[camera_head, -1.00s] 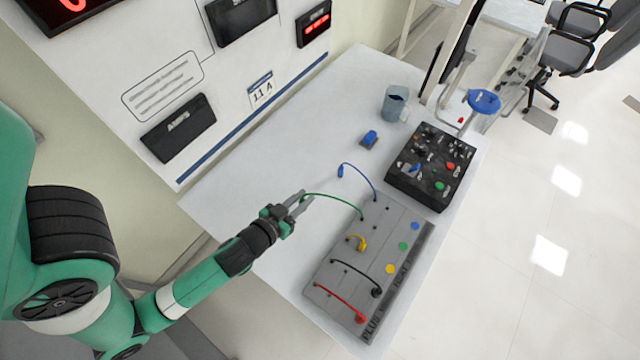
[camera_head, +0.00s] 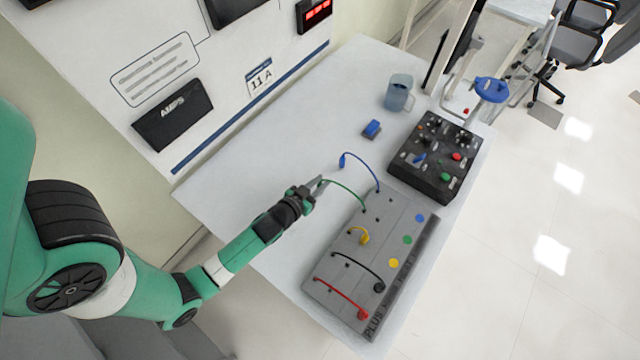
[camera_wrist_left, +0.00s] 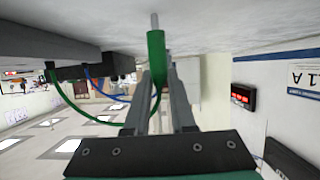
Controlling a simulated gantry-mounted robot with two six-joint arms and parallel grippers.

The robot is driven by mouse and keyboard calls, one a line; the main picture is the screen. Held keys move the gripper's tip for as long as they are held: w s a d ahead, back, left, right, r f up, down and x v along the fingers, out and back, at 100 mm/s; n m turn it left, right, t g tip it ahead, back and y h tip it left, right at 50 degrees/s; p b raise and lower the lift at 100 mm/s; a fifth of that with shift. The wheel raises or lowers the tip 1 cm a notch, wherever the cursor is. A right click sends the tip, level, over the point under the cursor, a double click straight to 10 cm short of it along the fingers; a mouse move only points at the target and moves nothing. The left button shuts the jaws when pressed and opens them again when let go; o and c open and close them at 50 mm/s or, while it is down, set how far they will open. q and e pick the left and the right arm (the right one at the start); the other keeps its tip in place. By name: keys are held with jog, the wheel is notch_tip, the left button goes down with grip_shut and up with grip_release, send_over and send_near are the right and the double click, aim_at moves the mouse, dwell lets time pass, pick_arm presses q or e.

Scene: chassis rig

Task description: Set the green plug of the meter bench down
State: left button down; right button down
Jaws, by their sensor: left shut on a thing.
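My left gripper (camera_head: 315,186) is shut on the green plug (camera_wrist_left: 156,58), which shows between the two fingers in the left wrist view with its pale metal tip pointing away from the hand. In the head view the plug is mostly hidden by the fingers. The green cable (camera_head: 345,187) arcs from the gripper to the grey meter bench (camera_head: 345,275). The gripper is over the white table just left of the bench's far end. Whether the plug touches the table, I cannot tell. My right gripper is not in view.
A blue plug (camera_head: 343,160) lies on the table on its cable. A small blue block (camera_head: 372,128), a grey-blue mug (camera_head: 399,93) and a black box with knobs (camera_head: 435,157) stand farther back. Yellow (camera_head: 361,235), black and red leads lie on the bench. The table's left part is clear.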

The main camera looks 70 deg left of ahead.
pick_arm(q)
jog(key=shift+f, duration=0.15)
jog(key=c, duration=0.8)
grip_release()
jog(key=shift+o, duration=0.2)
jog(key=shift+s+d+r, duration=0.15)
jog(key=shift+r, duration=0.15)
jog(key=v, duration=1.1)
jog(key=shift+s+d, duration=0.15)
jog(key=shift+s, duration=0.1)
